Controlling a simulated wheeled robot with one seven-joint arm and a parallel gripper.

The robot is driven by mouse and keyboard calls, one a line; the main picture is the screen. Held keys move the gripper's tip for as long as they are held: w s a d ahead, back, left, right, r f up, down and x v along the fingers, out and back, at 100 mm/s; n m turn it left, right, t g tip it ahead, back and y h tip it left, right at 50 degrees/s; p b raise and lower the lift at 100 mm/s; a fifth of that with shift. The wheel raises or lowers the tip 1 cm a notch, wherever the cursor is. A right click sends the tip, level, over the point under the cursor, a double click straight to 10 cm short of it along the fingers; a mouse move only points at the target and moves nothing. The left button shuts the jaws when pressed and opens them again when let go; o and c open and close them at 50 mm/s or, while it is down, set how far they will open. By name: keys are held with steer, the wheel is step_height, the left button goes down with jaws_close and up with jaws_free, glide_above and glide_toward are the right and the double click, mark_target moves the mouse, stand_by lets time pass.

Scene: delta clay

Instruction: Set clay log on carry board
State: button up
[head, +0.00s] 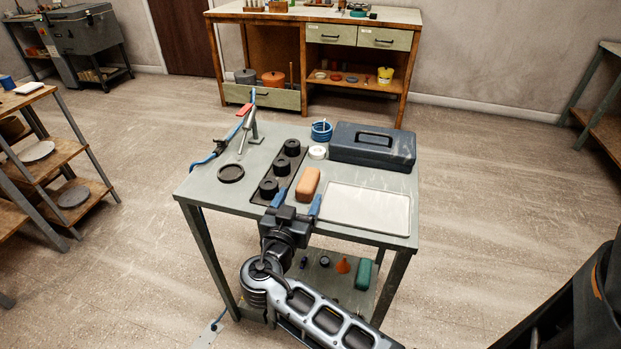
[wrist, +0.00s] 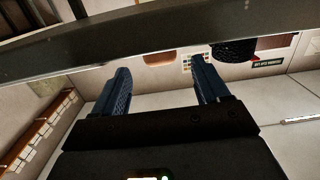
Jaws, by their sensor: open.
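The clay log (head: 307,185) is an orange-brown block lying on the grey-green table, left of the carry board. The carry board (head: 367,207) is a flat pale rectangle with nothing on it, at the table's front right. My gripper (head: 297,199) is open, its blue fingers apart at the table's front edge, close to the log's near end. I cannot tell its exact height or whether it touches the log. In the wrist view both fingers (wrist: 160,82) are spread with nothing held. An orange-brown patch (wrist: 158,58) shows beyond them, too partial to identify.
A dark strip with several black cylinders (head: 283,166) lies left of the log. A dark toolbox (head: 372,146) stands behind the board. A white roll (head: 317,152), a blue coil (head: 321,131) and a clamp lamp-like tool (head: 248,128) stand further back. The table's dark edge (wrist: 150,38) crosses the wrist view.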

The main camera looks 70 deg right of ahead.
mark_target(303, 191)
steer(key=d+p, duration=0.1)
steer(key=d, duration=0.2)
steer(key=shift+w+d, duration=0.1)
steer(key=shift+w, duration=0.1)
steer(key=d, duration=0.1)
steer(key=d+p, duration=0.1)
steer(key=d, duration=0.1)
steer(key=w+d, duration=0.1)
steer(key=d, duration=0.1)
steer(key=shift+f+p, duration=0.15)
steer(key=shift+p, duration=0.25)
steer(key=shift+a, duration=0.1)
jaws_close()
steer(key=shift+b, duration=0.45)
steer(key=shift+s+a, duration=0.1)
steer(key=shift+a, duration=0.25)
steer(key=s+a+b, duration=0.2)
steer(key=a+b, duration=0.2)
steer(key=a, duration=1.3)
steer(key=shift+s, duration=0.2)
